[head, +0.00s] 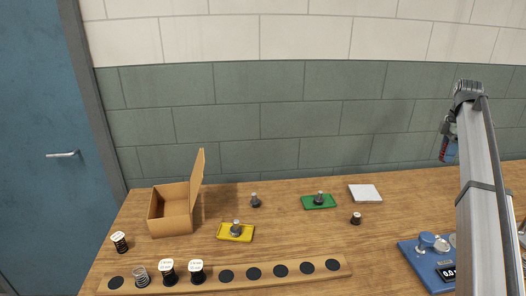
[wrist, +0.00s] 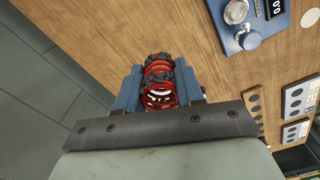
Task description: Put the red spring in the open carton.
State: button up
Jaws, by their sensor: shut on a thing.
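The red spring (wrist: 158,88) is between the two blue fingers of my gripper (wrist: 157,84) in the wrist view, with dark material at its far end. My gripper (head: 448,150) is shut on it. In the head view, my gripper is raised at the right, in front of the wall, and only a sliver of red shows. The open carton (head: 171,216) is a brown box at the left of the table, with its lid standing up on its right side. My gripper is far to the right of the carton. The carton's floor is largely hidden.
A wooden strip (head: 300,273) with dark round spots runs along the front, bearing a few springs. A black spring (head: 119,243) stands left of it. Yellow (head: 247,235) and green (head: 308,203) trays, a white tile (head: 364,193) and a blue device (head: 410,250) lie further right.

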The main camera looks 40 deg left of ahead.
notch_tip(320, 180, up, 6)
jog(key=shift+w+f, duration=0.1)
jog(key=shift+f, duration=0.1)
jog(key=s+a+n, duration=0.2)
jog(key=s+a, duration=0.2)
jog(key=a, duration=0.8)
jog(key=s+a+n, duration=0.2)
jog(key=s+a, duration=0.2)
jog(key=a, duration=0.7)
jog(key=n, duration=1.3)
send_over(171, 213)
jog(key=s+d, duration=0.2)
jog(key=d, duration=0.2)
notch_tip(171, 213, down, 18)
jog(key=r, duration=0.1)
jog(key=shift+s+d+f, duration=0.1)
jog(key=shift+f, duration=5.45)
jog(key=shift+f, duration=0.15)
